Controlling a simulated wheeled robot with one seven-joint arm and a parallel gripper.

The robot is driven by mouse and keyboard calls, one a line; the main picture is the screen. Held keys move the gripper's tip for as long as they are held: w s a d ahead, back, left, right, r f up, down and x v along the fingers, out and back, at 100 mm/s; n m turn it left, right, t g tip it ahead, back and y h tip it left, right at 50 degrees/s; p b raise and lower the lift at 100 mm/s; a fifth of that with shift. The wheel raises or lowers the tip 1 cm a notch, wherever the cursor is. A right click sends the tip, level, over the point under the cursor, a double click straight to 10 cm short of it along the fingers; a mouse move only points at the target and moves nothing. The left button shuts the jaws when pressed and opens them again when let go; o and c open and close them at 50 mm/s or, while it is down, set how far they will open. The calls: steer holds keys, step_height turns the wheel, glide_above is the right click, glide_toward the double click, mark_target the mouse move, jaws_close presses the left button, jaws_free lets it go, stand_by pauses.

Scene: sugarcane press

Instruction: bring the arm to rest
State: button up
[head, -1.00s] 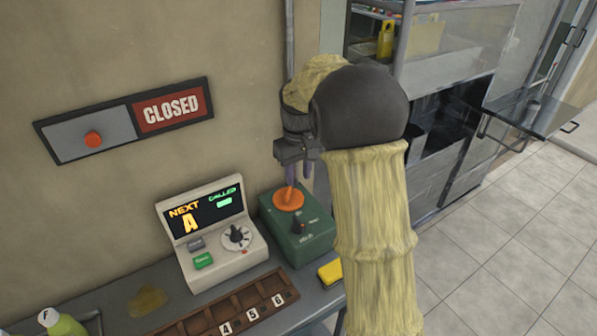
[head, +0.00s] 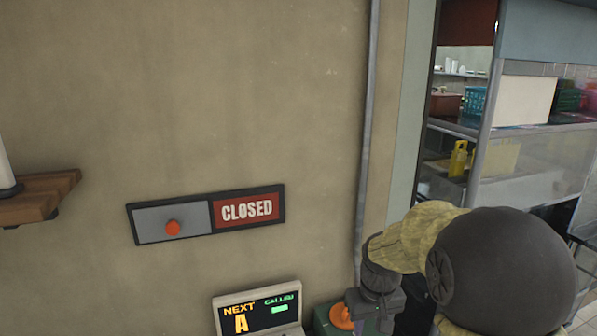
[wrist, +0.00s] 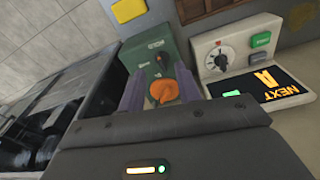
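My gripper (wrist: 159,76) shows in the wrist view as two purple fingers standing apart, with no object gripped between them. The orange knob (wrist: 163,91) of a green box (wrist: 153,58) shows in the gap between the fingers; I cannot tell how far below them it is. In the head view my arm comes in at the lower right, and the gripper body hangs beside the orange knob (head: 341,316) at the bottom edge. The fingers are mostly cut off there.
A cream display unit (head: 258,303) reading "NEXT A" stands left of the green box. A CLOSED sign (head: 207,214) with an orange knob hangs on the wall. A pipe (head: 368,130) runs up the wall. A wooden shelf (head: 40,196) is at left. A yellow block (wrist: 129,10) lies nearby.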

steer(key=s+f+m+t, duration=0.1)
steer(key=s+f, duration=0.2)
steer(key=s, duration=1)
steer(key=shift+f+m, duration=0.4)
steer(key=shift+w+a, duration=0.15)
stand_by(0.3)
